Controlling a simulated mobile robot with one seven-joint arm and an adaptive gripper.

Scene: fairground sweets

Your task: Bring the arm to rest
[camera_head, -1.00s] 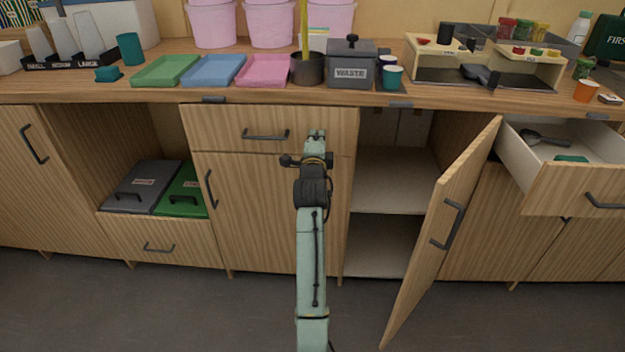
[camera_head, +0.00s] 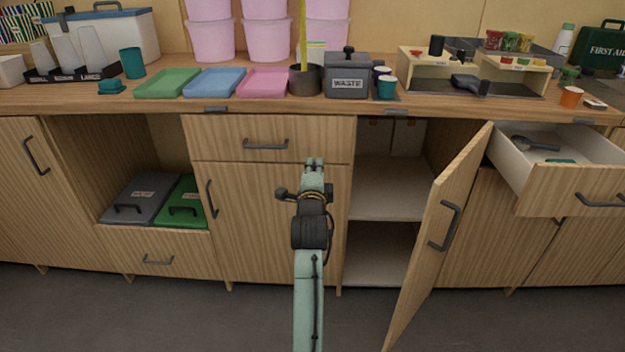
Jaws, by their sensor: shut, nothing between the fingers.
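My arm rises from the bottom middle of the view, in front of the cabinets. My gripper (camera_head: 314,164) is at its far end, in front of the closed cupboard door (camera_head: 247,222) and below the closed middle drawer (camera_head: 268,146). It is shut with nothing held, and it is below the worktop's front edge. The fingers are small and partly hidden behind the dark wrist parts.
A cupboard door (camera_head: 437,235) stands open to the right of my arm. A drawer (camera_head: 570,190) further right is pulled out. Grey floor (camera_head: 150,310) is clear on the left.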

